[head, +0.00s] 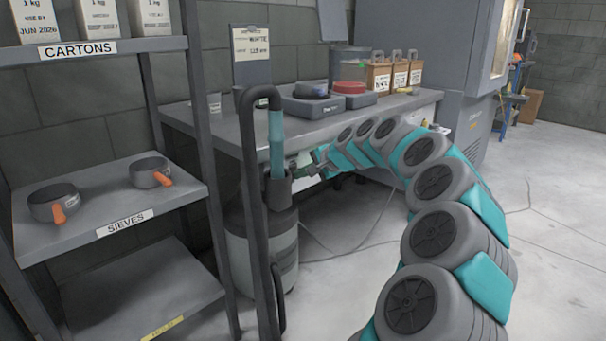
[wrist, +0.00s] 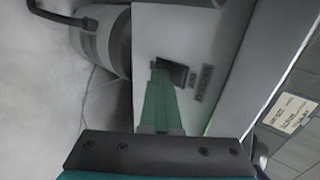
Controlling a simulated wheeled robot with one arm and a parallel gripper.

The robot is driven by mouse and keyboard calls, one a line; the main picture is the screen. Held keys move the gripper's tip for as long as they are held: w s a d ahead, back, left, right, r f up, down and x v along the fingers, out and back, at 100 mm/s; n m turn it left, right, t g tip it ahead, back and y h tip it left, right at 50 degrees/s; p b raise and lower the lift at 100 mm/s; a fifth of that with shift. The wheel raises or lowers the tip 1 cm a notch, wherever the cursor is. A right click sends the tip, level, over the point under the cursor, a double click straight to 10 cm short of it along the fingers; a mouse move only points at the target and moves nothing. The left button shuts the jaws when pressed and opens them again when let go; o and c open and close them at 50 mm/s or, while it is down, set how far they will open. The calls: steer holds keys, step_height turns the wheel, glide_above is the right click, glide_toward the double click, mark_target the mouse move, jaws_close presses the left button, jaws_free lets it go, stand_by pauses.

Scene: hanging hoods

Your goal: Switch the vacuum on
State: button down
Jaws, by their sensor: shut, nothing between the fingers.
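The vacuum (head: 262,250) is a grey drum on the floor at the left end of the workbench, with a dark hose and a teal tube. In the wrist view, part of a grey drum (wrist: 100,45), likely the vacuum, shows at upper left. A dark switch (wrist: 175,72) sits on a pale panel (wrist: 200,40), with small unreadable lettering beside it. My gripper (wrist: 160,72) has its green fingers together and empty, with the tips at the switch, overlapping its left part. I cannot tell whether they touch. In the head view, my gripper (head: 308,163) is partly hidden below the bench edge.
The workbench (head: 215,122) carries scales, a clear container and small labelled boxes (head: 380,77). A shelf rack (head: 100,195) with two sieves stands at left, and a dark upright tube (head: 257,200) stands before the vacuum. The floor at right is mostly clear.

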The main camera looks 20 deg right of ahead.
steer(key=shift+w+a+f+t+b, duration=0.15)
steer(key=shift+f+t+b, duration=0.3)
steer(key=shift+b, duration=0.35)
steer(key=shift+r, duration=0.2)
